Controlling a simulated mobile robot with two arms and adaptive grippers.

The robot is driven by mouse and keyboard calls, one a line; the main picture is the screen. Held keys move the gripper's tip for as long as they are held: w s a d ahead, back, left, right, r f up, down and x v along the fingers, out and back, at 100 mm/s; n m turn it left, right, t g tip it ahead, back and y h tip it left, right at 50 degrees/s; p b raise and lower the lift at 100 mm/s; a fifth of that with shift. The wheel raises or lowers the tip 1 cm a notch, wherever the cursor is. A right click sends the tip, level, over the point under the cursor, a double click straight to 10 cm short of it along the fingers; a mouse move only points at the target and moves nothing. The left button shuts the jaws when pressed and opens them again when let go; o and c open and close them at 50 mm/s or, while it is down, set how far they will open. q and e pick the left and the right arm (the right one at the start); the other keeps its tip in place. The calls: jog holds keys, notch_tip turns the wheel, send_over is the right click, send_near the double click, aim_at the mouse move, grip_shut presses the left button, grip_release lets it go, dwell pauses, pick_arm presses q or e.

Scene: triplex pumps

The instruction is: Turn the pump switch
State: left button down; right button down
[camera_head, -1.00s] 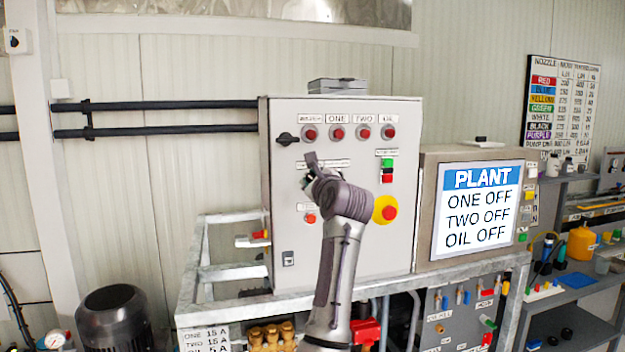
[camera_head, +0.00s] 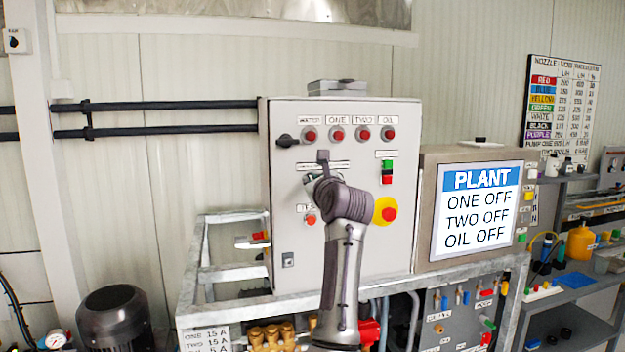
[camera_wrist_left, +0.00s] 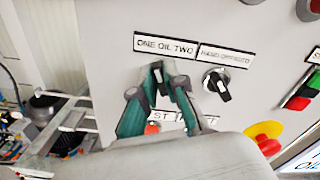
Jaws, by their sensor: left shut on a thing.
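The pump switch (camera_wrist_left: 157,75) is a small black knob on the grey control panel (camera_head: 292,235), below the label "ONE OIL TWO" (camera_wrist_left: 165,47). My left gripper (camera_wrist_left: 158,85) is shut on this knob, with one finger at each side. In the head view my left gripper (camera_head: 322,168) is against the panel's middle left and hides the knob. How the knob points is hard to tell. The screen (camera_head: 477,210) on the right reads "PLANT, ONE OFF, TWO OFF, OIL OFF".
A second black knob (camera_wrist_left: 216,84) sits just right of the gripper. A red and yellow emergency button (camera_head: 387,211), green and red buttons (camera_head: 387,172) and a black lever (camera_head: 287,141) also stick out of the panel. A metal frame (camera_head: 235,272) stands below.

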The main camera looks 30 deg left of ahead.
pick_arm(q)
jog(key=shift+w+d+m+p, duration=0.1)
jog(key=shift+m+p, duration=1.65)
jog(key=shift+m, duration=1.7)
jog(key=shift+w+d+m+p, duration=0.1)
jog(key=shift+m+p, duration=1.6)
jog(key=shift+m, duration=1.75)
jog(key=c, duration=1.2)
grip_release()
